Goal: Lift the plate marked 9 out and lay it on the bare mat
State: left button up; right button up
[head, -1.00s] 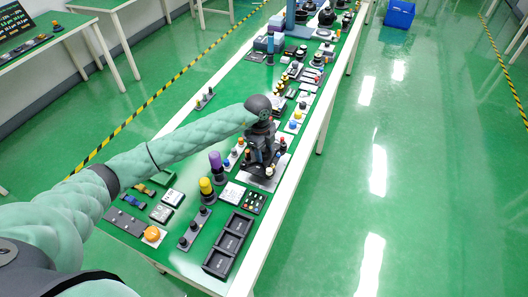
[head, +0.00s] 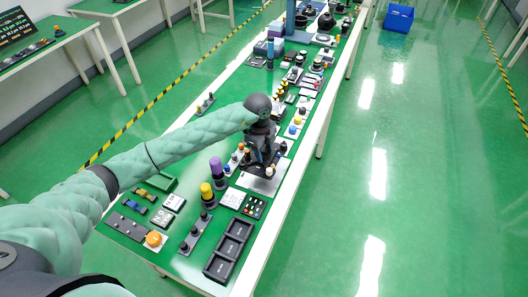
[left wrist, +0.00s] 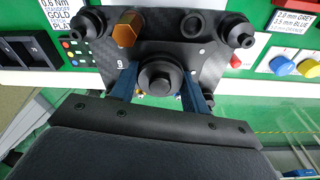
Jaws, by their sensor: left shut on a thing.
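My left gripper (head: 262,158) reaches down over the table in the head view. In the left wrist view, its two blue fingers (left wrist: 163,84) are shut on the black round knob (left wrist: 160,74) of a dark plate (left wrist: 180,55) marked 9. The plate carries a gold hex standoff (left wrist: 127,28) and black thumb nuts at its far corners. The near part of the plate is hidden by the gripper. A flat grey slab (head: 258,184) shows under the gripper in the head view. I cannot tell which surface is the bare mat, or whether the plate is clear of its support. My right gripper is not in view.
A black compartment tray (head: 229,249), a yellow-topped cylinder (head: 206,191) and a purple-topped cylinder (head: 216,167) stand nearer on the green table. Yellow and blue knobs (left wrist: 279,64) lie right of the plate. Several parts crowd the table beyond.

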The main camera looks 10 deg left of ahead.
pick_arm(q)
jog(key=shift+r, duration=0.35)
jog(key=shift+d, duration=0.1)
jog(key=s+d, duration=0.2)
jog(key=d, duration=1.1)
jog(key=s+d+b, duration=0.1)
jog(key=s+d, duration=0.2)
jog(key=d, duration=1.1)
jog(key=shift+s+d, duration=0.15)
jog(key=shift+d, duration=0.05)
dwell(0.8)
dwell(0.4)
